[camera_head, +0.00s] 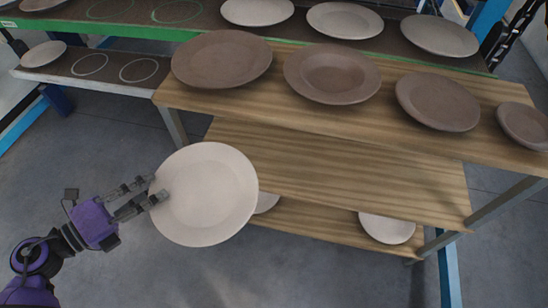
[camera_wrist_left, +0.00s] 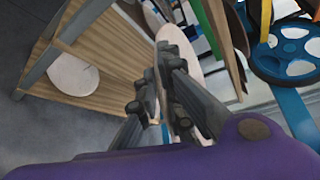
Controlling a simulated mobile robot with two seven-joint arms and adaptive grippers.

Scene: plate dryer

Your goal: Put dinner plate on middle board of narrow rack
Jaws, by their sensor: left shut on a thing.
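The cream dinner plate (camera_head: 210,200) is in my left gripper (camera_head: 153,193), which is shut on its left rim. The plate faces up toward the head camera, in front of the narrow rack's left part. In the left wrist view my left gripper (camera_wrist_left: 170,95) grips the plate (camera_wrist_left: 188,62), seen nearly edge-on. The narrow rack has wooden boards; its middle board (camera_head: 350,180) is bare where visible, and the plate covers part of its left end in the picture. My right gripper is not in view.
Several brown plates (camera_head: 331,74) stand on the rack's top board (camera_head: 390,128). White plates (camera_head: 386,228) lie on the lowest board. Behind is a longer rack with a green edge (camera_head: 120,29) and pale plates. Grey floor is free at the front.

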